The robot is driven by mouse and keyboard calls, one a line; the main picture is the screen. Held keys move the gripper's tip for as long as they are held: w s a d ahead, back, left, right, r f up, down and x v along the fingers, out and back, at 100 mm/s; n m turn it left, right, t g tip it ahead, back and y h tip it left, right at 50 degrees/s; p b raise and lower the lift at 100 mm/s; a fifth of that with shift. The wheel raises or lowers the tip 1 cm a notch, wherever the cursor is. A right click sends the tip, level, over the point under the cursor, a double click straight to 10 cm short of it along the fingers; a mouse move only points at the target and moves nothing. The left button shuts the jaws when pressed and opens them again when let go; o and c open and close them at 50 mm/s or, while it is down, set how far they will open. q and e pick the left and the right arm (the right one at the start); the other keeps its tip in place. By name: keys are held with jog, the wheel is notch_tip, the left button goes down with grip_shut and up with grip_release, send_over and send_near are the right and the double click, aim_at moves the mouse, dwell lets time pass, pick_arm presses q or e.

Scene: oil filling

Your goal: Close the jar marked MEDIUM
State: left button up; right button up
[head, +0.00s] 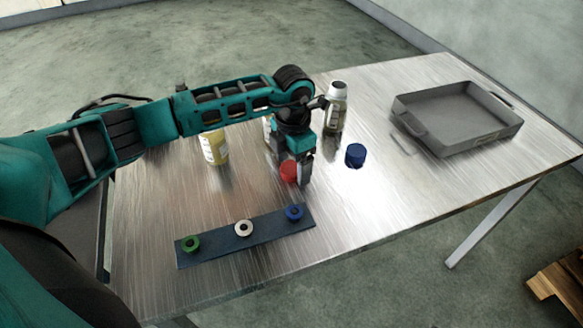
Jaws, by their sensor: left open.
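A red cap (289,172) is on the table, right at the fingertips of my left gripper (299,173). The gripper is open and points down; one finger is to the right of the cap, and I cannot tell whether it touches it. A blue cap (355,155) lies farther right. A yellowish jar (215,148) stands at the left, its top hidden by my arm. Another jar (267,128) is mostly hidden behind the gripper. A third jar (335,112) with a greyish top stands behind, to the right. The labels are too small to read, so I cannot tell which is MEDIUM.
A dark bar (219,246) with a green ring (192,244), a white ring (243,228) and a blue ring (294,212) lies at the front of the metal table (370,205). A grey tray (441,142) stands at the right. The front right of the table is clear.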

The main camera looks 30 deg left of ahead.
dwell(0.3)
pick_arm(q)
jog(key=c, duration=1.1)
